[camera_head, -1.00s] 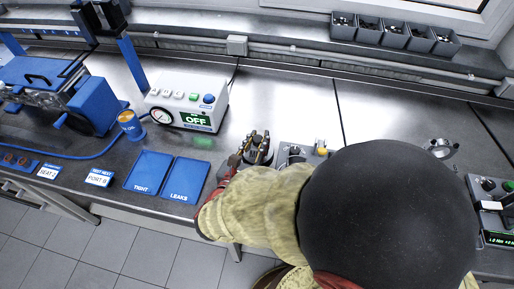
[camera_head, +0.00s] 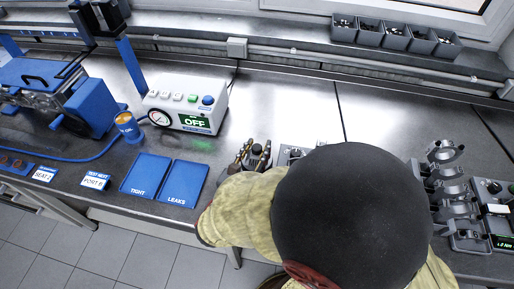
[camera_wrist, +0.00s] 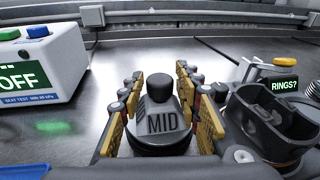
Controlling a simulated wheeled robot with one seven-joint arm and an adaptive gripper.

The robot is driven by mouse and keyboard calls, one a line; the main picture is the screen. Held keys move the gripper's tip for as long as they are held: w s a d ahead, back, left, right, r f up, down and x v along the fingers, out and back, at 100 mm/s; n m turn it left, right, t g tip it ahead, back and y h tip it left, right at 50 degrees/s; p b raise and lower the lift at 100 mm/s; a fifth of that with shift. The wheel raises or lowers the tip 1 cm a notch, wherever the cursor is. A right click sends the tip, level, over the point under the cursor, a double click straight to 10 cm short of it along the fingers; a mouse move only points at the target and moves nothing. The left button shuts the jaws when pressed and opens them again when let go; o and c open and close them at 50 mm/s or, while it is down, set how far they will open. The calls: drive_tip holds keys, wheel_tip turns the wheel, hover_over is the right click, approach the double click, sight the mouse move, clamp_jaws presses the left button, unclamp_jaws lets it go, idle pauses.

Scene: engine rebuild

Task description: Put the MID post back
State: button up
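The MID post (camera_wrist: 161,119) is a dark, stepped piece with a round knob on top and "MID" on its front. It stands upright between the fingers of my gripper (camera_wrist: 160,105) in the wrist view. The gold-padded fingers are spread on both sides of it, with narrow gaps showing beside the knob and label; contact lower down cannot be told. In the head view my gripper (camera_head: 255,155) is over the bench right of the blue LEAKS mat (camera_head: 184,181). The post's dark knob (camera_head: 256,149) shows between the fingers. The post's underside is hidden.
A tester reading OFF (camera_head: 187,105) stands behind left. A dark hollow part (camera_wrist: 272,122) and a unit marked "RINGS?" (camera_wrist: 284,88) are close on the right. A metal cradle row (camera_head: 447,188) stands at far right. Bins (camera_head: 395,38) line the back shelf.

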drive_tip(key=shift+o, duration=0.6)
drive_tip(key=shift+r, duration=0.15)
drive_tip(key=shift+s+a, duration=0.1)
drive_tip(key=shift+s, duration=0.1)
drive_tip(key=p+v, duration=0.3)
drive_tip(key=v, duration=0.8)
drive_tip(key=shift+s, duration=0.3)
drive_tip(key=shift+a, duration=0.1)
drive_tip(key=d+m+g+h, duration=0.1)
drive_tip(key=d+m, duration=0.1)
drive_tip(key=d, duration=0.1)
drive_tip(key=w+d+r+m+g+h, duration=0.1)
drive_tip(key=d+m+g, duration=0.1)
drive_tip(key=d, duration=0.2)
drive_tip(key=w+d+m+g+h, duration=0.1)
drive_tip(key=d+m, duration=0.2)
drive_tip(key=shift+d+r+g+h, duration=0.3)
drive_tip(key=s+d+r+m+g+y, duration=0.2)
drive_tip(key=s+d+m+g, duration=0.15)
drive_tip(key=d+m, duration=0.45)
drive_tip(key=s+d+r+m+g+y, duration=0.1)
drive_tip(key=s+d+m+g+y, duration=0.2)
drive_tip(key=d+m+g, duration=0.5)
wheel_tip(320, 180, up, 8)
drive_tip(key=m+t+y, duration=0.3)
drive_tip(key=m+t, duration=0.3)
drive_tip(key=m, duration=0.4)
drive_tip(key=shift+s+a, duration=0.25)
drive_tip(key=shift+a, duration=0.15)
